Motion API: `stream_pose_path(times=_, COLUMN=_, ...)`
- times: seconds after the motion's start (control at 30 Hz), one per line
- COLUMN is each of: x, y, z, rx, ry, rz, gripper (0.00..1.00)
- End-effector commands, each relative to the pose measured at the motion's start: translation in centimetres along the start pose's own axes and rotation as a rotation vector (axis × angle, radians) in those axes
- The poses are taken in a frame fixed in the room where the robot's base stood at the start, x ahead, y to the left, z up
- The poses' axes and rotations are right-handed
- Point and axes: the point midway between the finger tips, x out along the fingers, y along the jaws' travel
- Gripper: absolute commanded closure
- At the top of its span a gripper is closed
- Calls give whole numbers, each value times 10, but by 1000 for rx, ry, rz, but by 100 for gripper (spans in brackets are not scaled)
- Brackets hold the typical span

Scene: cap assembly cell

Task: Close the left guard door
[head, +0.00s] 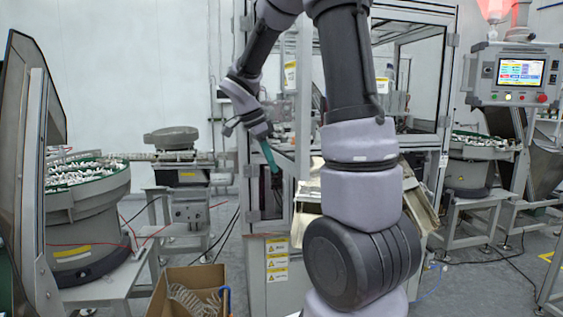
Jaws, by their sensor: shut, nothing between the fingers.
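The guarded cell stands in the middle of the head view, behind my arm. The left guard door (303,110) appears as a clear panel in a grey metal frame on the cell's left side. My arm hides part of it, and I cannot tell how far it stands open. My gripper (271,163) is in front of this panel, pointing down and slightly right. Its teal fingers are together and empty. I cannot tell whether they touch the door.
A cardboard box (163,299) of parts stands on the floor at the front left. A bowl feeder (92,207) stands at left, another (470,152) at right. A control panel (518,74) hangs at upper right. Cables cross the floor left of the cell.

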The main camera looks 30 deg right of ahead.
Motion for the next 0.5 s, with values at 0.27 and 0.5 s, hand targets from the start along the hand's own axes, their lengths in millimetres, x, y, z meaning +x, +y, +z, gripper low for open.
stream_pose_path(times=0.27, x=9, y=0, z=-28, rx=4, ry=-1, rz=-2, gripper=100)
stream_pose_path(times=0.5, x=10, y=0, z=-30, rx=2, ry=-1, rz=-3, gripper=100)
